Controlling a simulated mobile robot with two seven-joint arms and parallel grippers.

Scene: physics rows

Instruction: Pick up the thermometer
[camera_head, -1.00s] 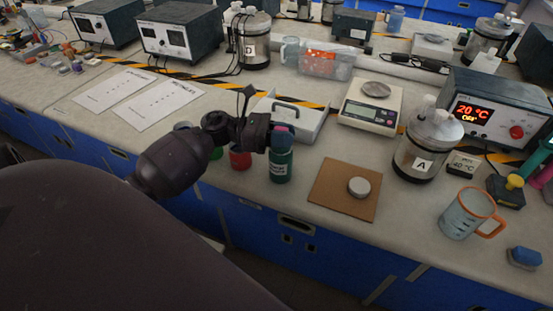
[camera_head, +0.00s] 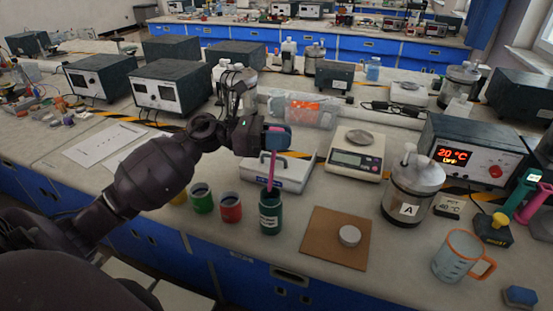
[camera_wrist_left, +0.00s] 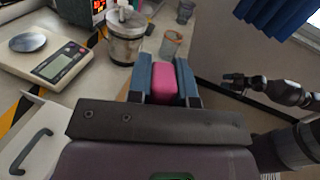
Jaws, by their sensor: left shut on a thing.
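The thermometer (camera_head: 271,172) has a pink top and a thin reddish stem. My left gripper (camera_head: 277,140) is shut on its top, above the dark green bottle (camera_head: 270,215). The stem hangs nearly upright, and its lower end is at the bottle's mouth; I cannot tell how far it reaches inside. In the left wrist view, the pink top (camera_wrist_left: 165,82) sits between the blue fingers. My right gripper (camera_wrist_left: 234,82) shows at the right of the left wrist view, away from the bench things; its jaw state is unclear.
Red (camera_head: 231,208) and green (camera_head: 201,198) pots stand left of the bottle. A brown board (camera_head: 325,250) with a pale disc lies to its right. A white box with a handle (camera_head: 290,178) and a scale (camera_head: 354,160) stand behind. A jar marked A (camera_head: 412,190) and a beaker (camera_head: 455,262) are further right.

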